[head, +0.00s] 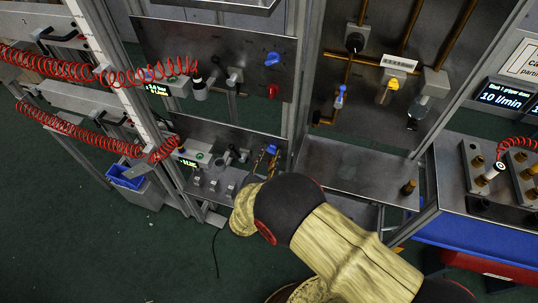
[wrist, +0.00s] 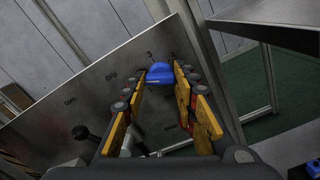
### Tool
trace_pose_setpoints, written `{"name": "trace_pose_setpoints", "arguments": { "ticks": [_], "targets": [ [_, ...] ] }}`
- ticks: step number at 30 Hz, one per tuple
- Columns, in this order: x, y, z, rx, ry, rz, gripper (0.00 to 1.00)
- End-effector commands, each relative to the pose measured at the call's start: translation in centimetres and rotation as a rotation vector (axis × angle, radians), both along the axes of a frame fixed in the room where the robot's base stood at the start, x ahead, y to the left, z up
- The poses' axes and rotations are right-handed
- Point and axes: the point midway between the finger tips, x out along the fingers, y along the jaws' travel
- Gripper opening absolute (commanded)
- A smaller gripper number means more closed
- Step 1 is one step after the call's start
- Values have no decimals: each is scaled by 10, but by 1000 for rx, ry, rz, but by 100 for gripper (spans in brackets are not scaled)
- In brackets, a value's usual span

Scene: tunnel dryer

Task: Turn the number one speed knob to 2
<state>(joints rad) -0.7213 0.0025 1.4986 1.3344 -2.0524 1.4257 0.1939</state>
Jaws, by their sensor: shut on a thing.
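A blue knob (wrist: 158,74) sits on a grey metal panel (wrist: 70,105) in the wrist view, between the tips of my gripper (wrist: 160,77). My gripper is shut on this knob, with one orange-padded finger on each side. Small dark marks are printed around the knob. One looks like a 3, but I cannot tell which mark the knob points to. In the head view the held blue knob (head: 271,149) shows at the right of the lower panel (head: 215,132), with my gripper (head: 267,158) at it. My arm hides part of that panel.
The upper panel carries another blue knob (head: 272,59) and a red knob (head: 273,91). Red coiled hoses (head: 80,70) hang at the left. Metal posts frame the panels. A blue bin (head: 127,177) stands at the lower left. A metal shelf (head: 350,172) lies to the right.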

Motion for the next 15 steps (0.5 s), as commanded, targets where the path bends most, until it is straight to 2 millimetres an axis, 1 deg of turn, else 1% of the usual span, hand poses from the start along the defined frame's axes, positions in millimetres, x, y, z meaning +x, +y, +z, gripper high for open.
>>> {"name": "trace_pose_setpoints", "arguments": {
  "ticks": [7, 13, 14, 15],
  "targets": [
    [0, 0, -1, 56, -20, -1, 3],
    [0, 0, 0, 56, -20, 0, 3],
    [0, 0, 0, 56, -20, 0, 29],
    [0, 0, 0, 56, -20, 0, 31]
  ]
}}
